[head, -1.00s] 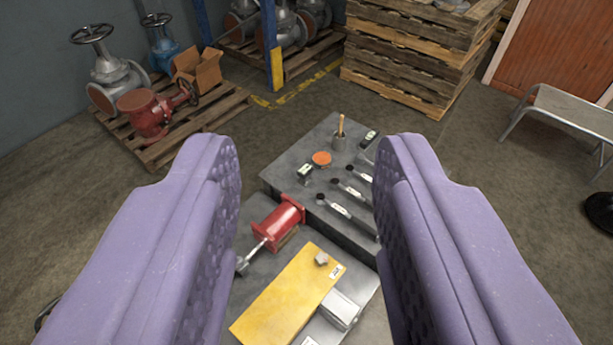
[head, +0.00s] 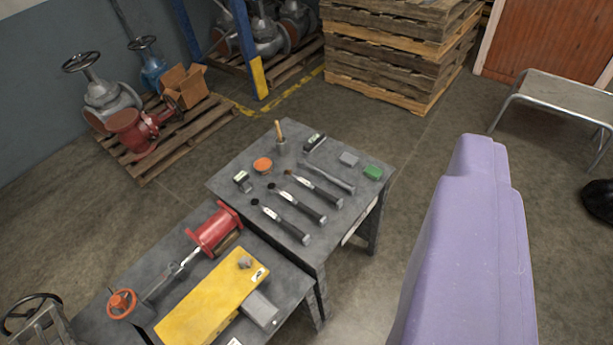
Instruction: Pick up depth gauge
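A dark workbench (head: 233,158) in the middle of the head view carries several tools. I cannot tell which is the depth gauge. Two small dark items with pale faces, one at the left edge (head: 242,181) and one near the back corner (head: 314,142), are possible matches. Several dark-handled tools with round black ends and white labels (head: 280,222) lie in a row at the front. One purple padded finger of my gripper (head: 468,240) shows at the right, apart from the bench and nearer the camera. The other finger cannot be made out, and nothing held is visible.
An orange disc (head: 262,165), a cup with a brush (head: 282,146), a grey block (head: 349,158) and a green box (head: 373,172) share the bench. A lower bench (head: 105,335) adjoins it, with a red cylinder (head: 214,232) and yellow block (head: 208,305). Open floor lies right of the bench.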

